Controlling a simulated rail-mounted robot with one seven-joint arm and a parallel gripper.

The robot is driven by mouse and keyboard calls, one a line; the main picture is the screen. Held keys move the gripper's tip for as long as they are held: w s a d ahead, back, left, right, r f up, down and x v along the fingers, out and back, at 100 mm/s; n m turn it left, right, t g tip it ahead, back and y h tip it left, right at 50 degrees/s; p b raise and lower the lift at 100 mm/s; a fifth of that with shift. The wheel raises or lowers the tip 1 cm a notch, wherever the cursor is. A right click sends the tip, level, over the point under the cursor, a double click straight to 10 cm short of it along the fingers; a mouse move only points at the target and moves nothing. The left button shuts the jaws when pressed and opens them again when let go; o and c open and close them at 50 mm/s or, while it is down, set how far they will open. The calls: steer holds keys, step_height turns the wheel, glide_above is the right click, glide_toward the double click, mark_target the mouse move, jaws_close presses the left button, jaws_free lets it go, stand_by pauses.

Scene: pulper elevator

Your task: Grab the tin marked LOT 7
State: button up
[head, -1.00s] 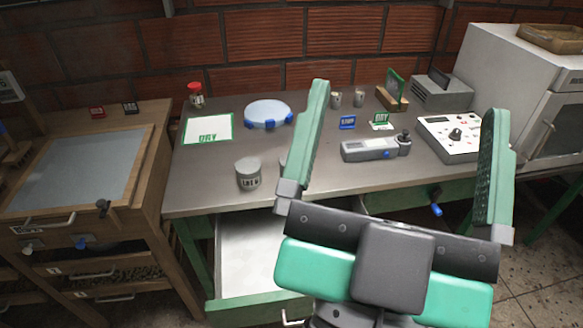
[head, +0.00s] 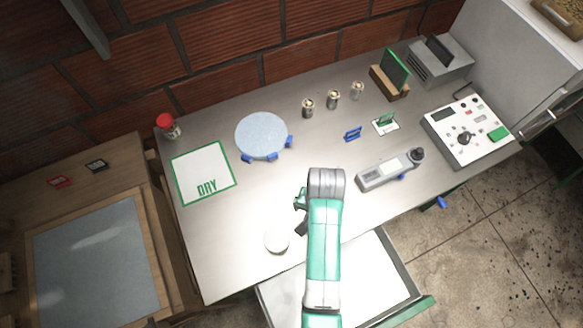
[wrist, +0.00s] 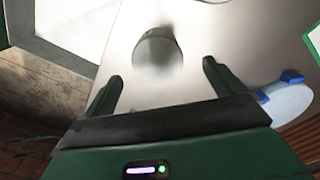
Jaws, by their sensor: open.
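A tin with a pale round lid (head: 277,241) stands on the metal bench near its front edge in the head view. No lot mark is readable on it from above. My gripper (head: 300,213) is right of it and above the bench, partly hidden by my arm. In the wrist view, a blurred round tin (wrist: 157,55) lies ahead, between the lines of my open, empty gripper's fingers (wrist: 160,72). I cannot tell whether it is the tin seen in the head view. A pale edge of another thing (wrist: 212,1) shows at the top.
A DRY card (head: 204,172), a pale blue disc with blue clips (head: 262,135) and a red-capped jar (head: 168,126) sit behind and left. A grey handheld device (head: 388,171) and a control box (head: 467,131) are right. An open drawer (head: 368,285) juts out in front.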

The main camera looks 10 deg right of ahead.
steer(key=shift+s+f, duration=0.2)
steer(key=shift+s, duration=0.05)
steer(key=shift+s+d+f+b, duration=0.1)
steer(key=shift+s+f+b, duration=0.1)
steer(key=shift+f, duration=0.3)
steer(key=shift+s+d+f+b, duration=0.1)
steer(key=shift+s+f, duration=0.05)
steer(key=shift+f, duration=0.3)
steer(key=f, duration=0.4)
steer(key=w+f+b, duration=0.1)
steer(key=shift+f, duration=0.4)
steer(key=c, duration=1.2)
